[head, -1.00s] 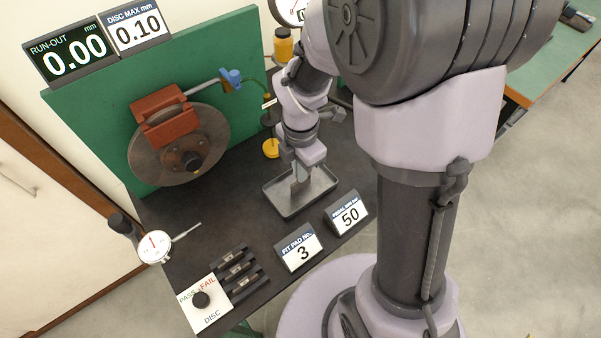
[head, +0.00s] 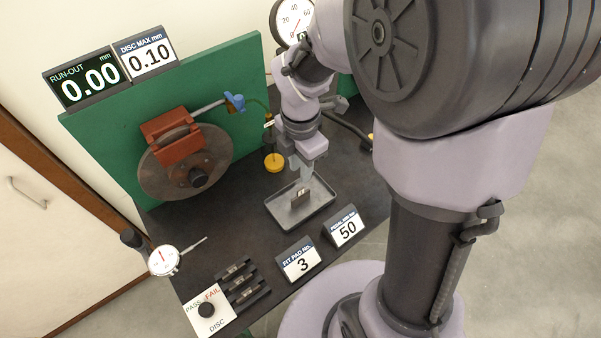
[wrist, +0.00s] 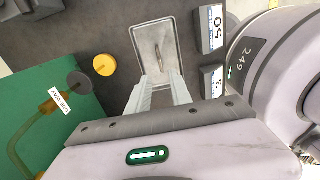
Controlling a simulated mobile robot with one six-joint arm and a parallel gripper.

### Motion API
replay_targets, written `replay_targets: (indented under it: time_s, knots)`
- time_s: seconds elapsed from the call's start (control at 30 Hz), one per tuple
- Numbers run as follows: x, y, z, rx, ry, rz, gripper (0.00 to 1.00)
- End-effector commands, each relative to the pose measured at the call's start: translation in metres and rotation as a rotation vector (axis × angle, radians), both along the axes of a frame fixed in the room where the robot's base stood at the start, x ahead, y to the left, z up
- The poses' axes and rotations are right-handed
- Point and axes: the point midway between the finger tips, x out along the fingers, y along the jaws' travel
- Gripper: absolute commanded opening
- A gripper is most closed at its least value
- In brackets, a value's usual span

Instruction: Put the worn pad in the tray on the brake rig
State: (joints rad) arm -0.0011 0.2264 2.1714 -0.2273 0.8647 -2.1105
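The worn pad (head: 300,197) is a small dark block with a pale label, standing on edge in the grey tray (head: 279,213). In the wrist view the pad (wrist: 158,58) is a thin strip near the middle of the tray (wrist: 137,32). My gripper (head: 302,174) is above the tray and the pad, apart from the pad. In the wrist view my gripper's two pale fingers (wrist: 166,78) are spread with nothing between them.
The brake disc (head: 160,178) with its red caliper (head: 172,145) is on the green board. Several pads (head: 242,283) lie in a black rack at the front. The number signs (head: 299,262) and (head: 344,228) stand before the tray. A yellow cap (head: 274,163) is behind it.

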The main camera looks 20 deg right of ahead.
Motion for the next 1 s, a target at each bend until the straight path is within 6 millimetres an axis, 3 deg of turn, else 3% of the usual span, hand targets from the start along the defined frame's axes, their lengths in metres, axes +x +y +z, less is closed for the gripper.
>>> replay_targets:
  time_s: [0.03, 0.27, 0.37, 0.5, 0.6, 0.7, 0.8, 1.0]
  knots:
    - [0.0, 0.0, 0.017, 0.001, -0.002, 0.0, 0.26]
    - [-0.003, 0.001, 0.049, 0.007, -0.02, -0.074, 0.26]
    - [-0.022, 0.007, 0.087, 0.06, -0.104, -0.456, 0.26]
    - [-0.07, 0.021, 0.141, 0.276, -0.198, -1.262, 0.26]
    - [-0.1, 0.03, 0.162, 0.464, -0.179, -1.738, 0.26]
    - [-0.12, 0.036, 0.17, 0.605, -0.123, -2.041, 0.26]
    - [-0.127, 0.039, 0.172, 0.669, -0.084, -2.178, 0.26]
    - [-0.128, 0.039, 0.173, 0.677, -0.075, -2.201, 0.26]
